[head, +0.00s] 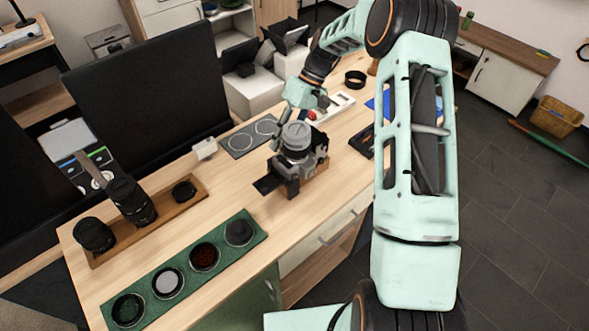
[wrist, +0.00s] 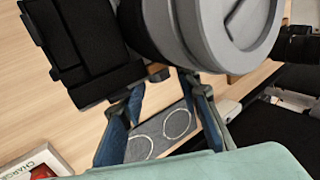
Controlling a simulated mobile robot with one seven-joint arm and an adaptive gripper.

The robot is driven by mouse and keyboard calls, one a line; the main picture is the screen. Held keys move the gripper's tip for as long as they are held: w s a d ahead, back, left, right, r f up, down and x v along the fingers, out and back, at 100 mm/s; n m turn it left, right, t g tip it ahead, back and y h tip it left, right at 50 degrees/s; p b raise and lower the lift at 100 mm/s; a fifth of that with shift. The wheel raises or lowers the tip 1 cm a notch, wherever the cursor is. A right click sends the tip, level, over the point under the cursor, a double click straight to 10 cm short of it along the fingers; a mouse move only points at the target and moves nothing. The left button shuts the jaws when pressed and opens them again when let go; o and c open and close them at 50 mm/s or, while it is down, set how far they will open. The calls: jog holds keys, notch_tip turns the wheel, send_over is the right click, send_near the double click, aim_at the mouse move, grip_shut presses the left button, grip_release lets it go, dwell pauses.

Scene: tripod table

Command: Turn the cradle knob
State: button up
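The camera (head: 297,140), black with a big grey lens, sits on a small wooden cradle (head: 316,184) on the table. The camera body (wrist: 80,45) and grey lens (wrist: 215,30) fill the top of the wrist view. My gripper (head: 282,140) reaches down behind the camera, its fingers partly hidden in the head view. In the wrist view, my gripper's two fingers (wrist: 163,84) are spread apart just below the camera, with tabletop and pad showing between them. A small dark piece lies between the fingertips; I cannot tell whether it is the cradle knob or whether they touch it.
A grey pad with two rings (head: 250,138) lies behind the camera. A white charging box (head: 335,105) is at the back right. A green mat (head: 190,270) with round filters and a wooden tray (head: 165,222) with lenses lie left. A large black monitor (head: 150,90) stands behind.

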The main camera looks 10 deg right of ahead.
jog(key=shift+r, duration=0.1)
dwell(0.3)
jog(key=p+v, duration=0.2)
jog(key=v, duration=0.2)
jog(key=shift+w+d+r, duration=0.15)
jog(key=shift+r, duration=0.2)
dwell(0.3)
